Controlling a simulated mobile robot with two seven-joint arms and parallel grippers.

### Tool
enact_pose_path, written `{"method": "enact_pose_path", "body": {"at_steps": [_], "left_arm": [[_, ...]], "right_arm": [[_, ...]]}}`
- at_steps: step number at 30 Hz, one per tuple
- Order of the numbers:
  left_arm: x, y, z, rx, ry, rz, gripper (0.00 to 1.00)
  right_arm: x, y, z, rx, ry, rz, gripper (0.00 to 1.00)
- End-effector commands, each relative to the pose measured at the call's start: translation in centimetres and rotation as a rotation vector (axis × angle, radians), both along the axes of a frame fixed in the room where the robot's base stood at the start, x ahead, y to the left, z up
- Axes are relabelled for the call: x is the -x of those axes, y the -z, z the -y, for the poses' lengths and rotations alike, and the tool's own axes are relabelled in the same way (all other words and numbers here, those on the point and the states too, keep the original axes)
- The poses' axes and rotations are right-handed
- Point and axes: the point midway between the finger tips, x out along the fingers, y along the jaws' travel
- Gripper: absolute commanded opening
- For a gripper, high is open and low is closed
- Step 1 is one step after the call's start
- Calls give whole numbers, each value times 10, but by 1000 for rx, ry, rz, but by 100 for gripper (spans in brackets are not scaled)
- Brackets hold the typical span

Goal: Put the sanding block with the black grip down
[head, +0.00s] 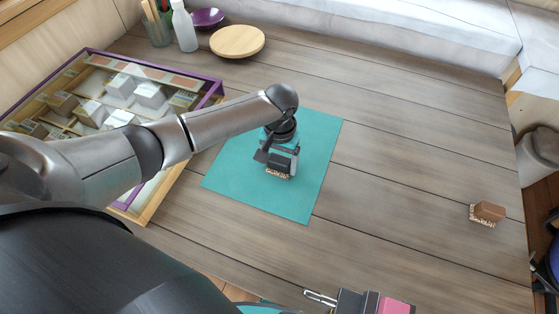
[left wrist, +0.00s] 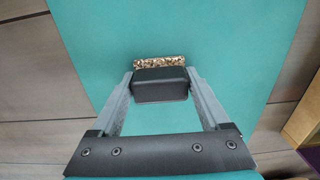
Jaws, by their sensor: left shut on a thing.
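The sanding block with the black grip (head: 279,171) is over the teal mat (head: 318,150), near its middle. It has a black top and a speckled tan base. My left gripper (head: 280,160) comes down from above and is shut on it. In the left wrist view the black grip (left wrist: 160,84) sits between the two grey fingers, with the speckled base (left wrist: 160,63) showing past it. The base is at or very near the mat; I cannot tell whether it touches.
Another block, with a brown grip (head: 489,210), lies on the planks at the right. A purple-edged display case (head: 215,88) stands at the left. A round wooden board (head: 237,41), white bottle (head: 184,27) and purple bowl (head: 207,17) are at the back.

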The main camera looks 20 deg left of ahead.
Motion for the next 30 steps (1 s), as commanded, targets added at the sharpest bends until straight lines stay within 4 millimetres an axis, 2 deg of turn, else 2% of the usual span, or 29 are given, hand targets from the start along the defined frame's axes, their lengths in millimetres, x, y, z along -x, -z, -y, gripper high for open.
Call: {"method": "enact_pose_path", "body": {"at_steps": [1,6,13,16,20,30], "left_arm": [[0,1,0,0,0,0,82],[0,0,0,0,0,0,100],[0,0,0,0,0,0,100],[0,-6,0,1,0,1,100],[-1,-29,0,2,-1,3,100],[-1,-100,1,1,0,3,100]], "right_arm": [[0,0,-1,-1,0,1,59],[-1,0,-2,-2,1,2,59],[-1,0,-3,-3,1,1,59],[-1,-1,-3,-3,1,1,59],[-1,-9,-3,-3,1,1,59],[0,-27,-3,-3,1,0,59]]}}
